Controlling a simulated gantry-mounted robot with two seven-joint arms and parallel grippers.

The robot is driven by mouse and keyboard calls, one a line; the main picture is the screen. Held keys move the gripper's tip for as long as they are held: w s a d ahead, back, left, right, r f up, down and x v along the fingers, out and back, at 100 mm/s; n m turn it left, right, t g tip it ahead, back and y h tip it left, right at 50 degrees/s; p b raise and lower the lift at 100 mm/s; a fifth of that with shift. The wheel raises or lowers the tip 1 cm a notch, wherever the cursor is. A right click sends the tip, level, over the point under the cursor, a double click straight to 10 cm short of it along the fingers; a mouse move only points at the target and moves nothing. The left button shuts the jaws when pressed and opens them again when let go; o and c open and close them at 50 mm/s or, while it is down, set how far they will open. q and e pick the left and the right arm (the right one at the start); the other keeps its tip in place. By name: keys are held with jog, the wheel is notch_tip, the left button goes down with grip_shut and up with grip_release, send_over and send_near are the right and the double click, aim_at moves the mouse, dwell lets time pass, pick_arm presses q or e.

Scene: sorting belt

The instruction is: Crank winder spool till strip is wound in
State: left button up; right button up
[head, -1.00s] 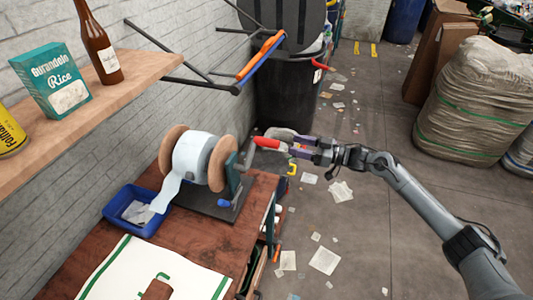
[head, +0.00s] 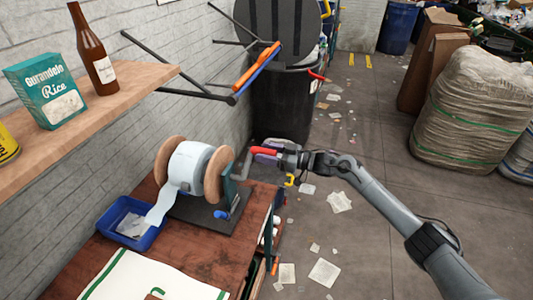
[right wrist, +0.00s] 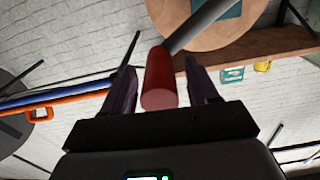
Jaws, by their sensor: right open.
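The winder spool (head: 190,167) has round wooden end discs and a white strip wound on it. It stands on a dark base on the brown workbench. The strip (head: 164,205) hangs from the spool down into a blue tray (head: 146,238). The red crank handle (head: 261,150) sticks out to the right of the spool; it also shows in the right wrist view (right wrist: 159,88). My right gripper (head: 268,154) is open, with its purple fingers on either side of the handle. In the right wrist view, gaps show between handle and fingers. My left gripper is not in view.
A bracket with an orange bar (head: 256,66) juts out beyond the spool. A black bin (head: 287,108) stands behind. Scraps litter the floor.

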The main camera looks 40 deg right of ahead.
jog(key=shift+w+a, duration=0.1)
jog(key=shift+w, duration=0.05)
grip_shut()
dwell(0.4)
jog(key=shift+f, duration=0.15)
